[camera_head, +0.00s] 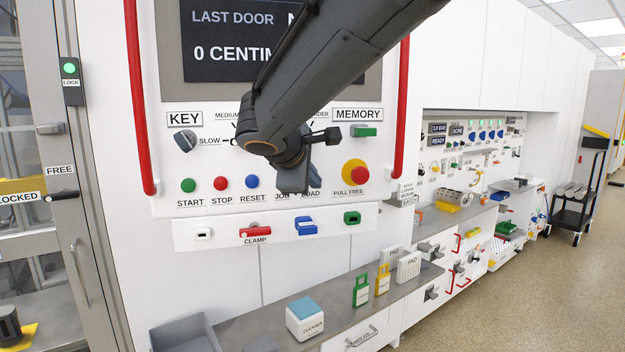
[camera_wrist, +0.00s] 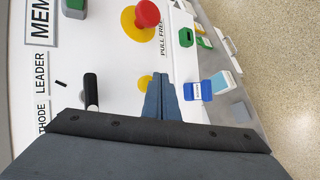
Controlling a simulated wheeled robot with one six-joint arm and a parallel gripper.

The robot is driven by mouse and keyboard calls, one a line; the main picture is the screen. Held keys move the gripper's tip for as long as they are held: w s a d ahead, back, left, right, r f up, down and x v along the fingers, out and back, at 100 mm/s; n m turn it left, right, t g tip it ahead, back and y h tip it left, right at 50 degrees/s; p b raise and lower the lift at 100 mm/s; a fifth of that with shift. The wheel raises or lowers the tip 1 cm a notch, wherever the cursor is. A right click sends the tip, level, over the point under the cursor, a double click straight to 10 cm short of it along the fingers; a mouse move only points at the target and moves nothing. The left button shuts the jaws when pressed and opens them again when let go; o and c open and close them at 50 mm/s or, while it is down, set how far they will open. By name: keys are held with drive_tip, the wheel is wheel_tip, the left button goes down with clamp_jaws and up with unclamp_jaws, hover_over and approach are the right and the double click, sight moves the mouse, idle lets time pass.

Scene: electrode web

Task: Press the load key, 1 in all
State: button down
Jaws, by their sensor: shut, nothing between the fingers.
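My gripper (camera_head: 293,180) is shut and empty, in front of the white control panel between RESET and the PULL FREE knob. The LOAD label (camera_head: 311,193) shows just beside the fingers in the head view; the key above it is hidden there by my gripper. In the wrist view the shut fingers (camera_wrist: 160,85) point at the panel, and a small yellow button (camera_wrist: 144,82) shows beside their tips, partly covered. It sits where the load key fits, but its label cannot be read. Contact between tips and key cannot be told.
The red and yellow PULL FREE knob (camera_head: 355,173) is to the right. The blue RESET button (camera_head: 252,181) is to the left. Below is a strip with a red CLAMP lever (camera_head: 255,231) and a blue connector (camera_head: 305,226). A red handrail (camera_head: 401,105) stands at the panel's right side.

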drive_tip(key=shift+w, duration=0.1)
idle(0.5)
drive_tip(key=shift+w+a, duration=0.1)
drive_tip(key=shift+w, duration=0.2)
drive_tip(key=shift+w+a+b, duration=0.15)
drive_tip(key=shift+w+b, duration=0.15)
drive_tip(key=shift+w, duration=0.15)
idle(0.7)
idle(0.4)
drive_tip(key=shift+s+d, duration=0.25)
drive_tip(key=shift+s, duration=0.6)
drive_tip(key=shift+s+b, duration=0.1)
drive_tip(key=shift+b, duration=0.2)
drive_tip(key=shift+s+d+b, duration=0.15)
drive_tip(key=shift+s+d, duration=0.05)
drive_tip(key=shift+s, duration=0.6)
drive_tip(key=shift+s+d+b, duration=0.1)
drive_tip(key=shift+s+d, duration=0.1)
drive_tip(key=shift+s, duration=0.55)
drive_tip(key=shift+s+d+b, duration=0.15)
drive_tip(key=shift+s+d, duration=0.05)
drive_tip(key=shift+s, duration=0.6)
